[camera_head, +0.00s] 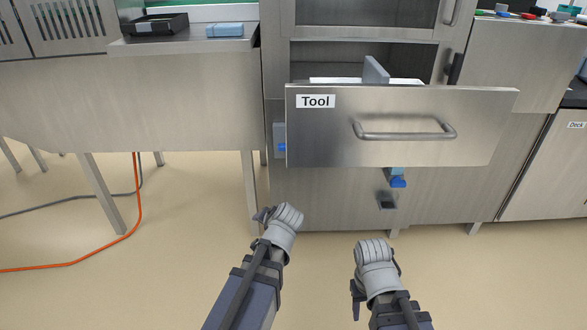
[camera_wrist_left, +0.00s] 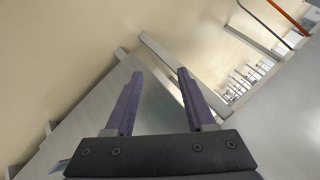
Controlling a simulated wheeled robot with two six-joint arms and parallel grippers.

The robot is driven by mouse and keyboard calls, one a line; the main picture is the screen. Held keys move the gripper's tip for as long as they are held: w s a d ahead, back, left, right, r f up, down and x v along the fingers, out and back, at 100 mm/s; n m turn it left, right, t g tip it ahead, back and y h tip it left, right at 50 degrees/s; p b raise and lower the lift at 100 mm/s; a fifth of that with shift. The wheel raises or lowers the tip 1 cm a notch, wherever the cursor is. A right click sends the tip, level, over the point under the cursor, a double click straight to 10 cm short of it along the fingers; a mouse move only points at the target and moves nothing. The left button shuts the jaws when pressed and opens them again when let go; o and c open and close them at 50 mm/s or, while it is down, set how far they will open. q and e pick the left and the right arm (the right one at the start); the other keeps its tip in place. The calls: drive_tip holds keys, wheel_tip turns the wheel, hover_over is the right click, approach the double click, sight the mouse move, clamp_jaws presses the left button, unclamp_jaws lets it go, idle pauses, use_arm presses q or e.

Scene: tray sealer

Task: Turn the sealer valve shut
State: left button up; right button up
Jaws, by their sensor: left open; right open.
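Under the open drawer marked "Tool" (camera_head: 420,105), a small blue handle-like part (camera_head: 397,182) sticks out from the steel cabinet front. A second blue part (camera_head: 282,147) sits on a grey box left of the drawer. I cannot tell which is the sealer valve or how it is turned. My left gripper (camera_wrist_left: 160,74) is open and empty between its purple fingers, angled along a steel surface. In the head view my left arm's end is low, left of the blue handle. My right gripper (camera_head: 374,270) is open, below and slightly left of that handle; its fingertips are largely hidden.
The drawer juts out above the blue handle, with its bar handle (camera_head: 405,134) in front. A small dark bracket (camera_head: 387,201) sits under the blue handle. A steel table (camera_head: 130,95) with legs stands left. An orange hose (camera_head: 137,200) lies on the floor. The floor ahead is clear.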

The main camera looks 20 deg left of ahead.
use_arm(q)
drive_tip(key=w+d+r+m+t+h, duration=0.1)
drive_tip(key=w+d+r+m+t, duration=0.2)
drive_tip(key=w+r+m+t, duration=0.35)
drive_tip(key=w+d+r+m+t, duration=0.3)
drive_tip(key=w+r+m+t, duration=0.25)
drive_tip(key=r, duration=0.25)
drive_tip(key=shift+m+g, duration=0.3)
drive_tip(key=shift+g, duration=0.2)
drive_tip(key=shift+x, duration=3.95)
drive_tip(key=shift+r, duration=0.1)
clamp_jaws()
